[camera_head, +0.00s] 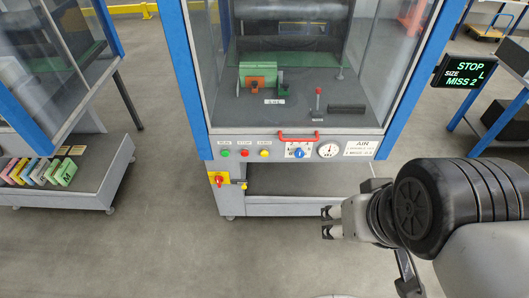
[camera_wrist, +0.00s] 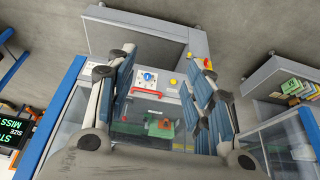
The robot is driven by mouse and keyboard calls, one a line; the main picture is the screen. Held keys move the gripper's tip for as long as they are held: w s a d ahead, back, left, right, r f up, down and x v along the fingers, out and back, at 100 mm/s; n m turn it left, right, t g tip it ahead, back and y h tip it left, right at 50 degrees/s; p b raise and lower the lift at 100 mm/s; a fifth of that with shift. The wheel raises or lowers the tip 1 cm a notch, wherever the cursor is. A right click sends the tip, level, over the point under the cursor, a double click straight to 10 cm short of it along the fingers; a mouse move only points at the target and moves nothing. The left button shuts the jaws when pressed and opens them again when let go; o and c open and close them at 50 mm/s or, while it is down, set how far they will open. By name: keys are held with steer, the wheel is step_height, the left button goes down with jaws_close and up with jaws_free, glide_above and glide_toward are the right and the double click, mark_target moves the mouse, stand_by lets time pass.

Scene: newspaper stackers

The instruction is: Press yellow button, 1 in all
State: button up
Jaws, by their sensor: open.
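The yellow button (camera_head: 264,153) is a small round button on the grey front panel of the middle machine. It is the rightmost of a row of three, beside a red button (camera_head: 244,153) and a green button (camera_head: 225,153). In the wrist view, which is turned upside down, the yellow button (camera_wrist: 173,82) shows between my fingers. My gripper (camera_head: 328,222) is open and empty, right of and lower in the picture than the button, apart from the panel. In the wrist view my gripper's (camera_wrist: 168,58) two fingers stand wide apart; the other two buttons are not clearly seen there.
A red handle (camera_head: 298,136), a blue knob (camera_head: 298,153) and a gauge (camera_head: 328,150) sit right of the button. Floor in front is clear.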

jaws_close()
stand_by(0.4)
stand_by(1.2)
